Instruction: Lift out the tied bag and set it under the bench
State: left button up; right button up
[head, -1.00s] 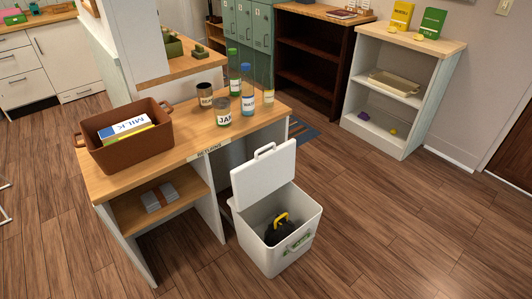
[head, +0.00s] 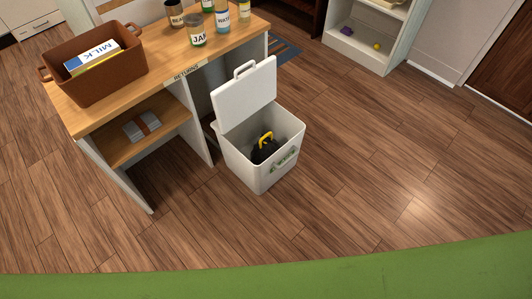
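The tied bag (head: 262,152) is black with a yellow tie loop (head: 265,138) on top. It sits low inside a white bin (head: 262,180) with a green marking on its front. The bin's lid (head: 244,95) stands open, tilted up at the back, with a handle on its top edge. The bench (head: 185,82) has a wooden top, a "RETURNS" label on its front edge and an open space beneath its right part, partly hidden behind the bin. Neither of my grippers shows in the head view.
On the bench stand a brown basket (head: 98,80) with a milk carton, and several jars and bottles. A lower shelf (head: 140,140) holds a grey bundle. A white shelf unit (head: 360,45) stands at the upper right. Floor right of the bin is clear. A green curved surface (head: 300,275) crosses the bottom.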

aim_at(267, 145)
jog(key=i+l+u, duration=0.1)
jog(key=u, duration=0.7)
jog(key=i+l+u, duration=0.15)
jog(key=l+u, duration=0.2)
jog(key=l, duration=0.35)
jog(key=i+l+u, duration=0.1)
jog(key=l+u, duration=0.3)
jog(key=l, duration=0.35)
jog(key=l+u, duration=0.35)
jog(key=l, duration=0.4)
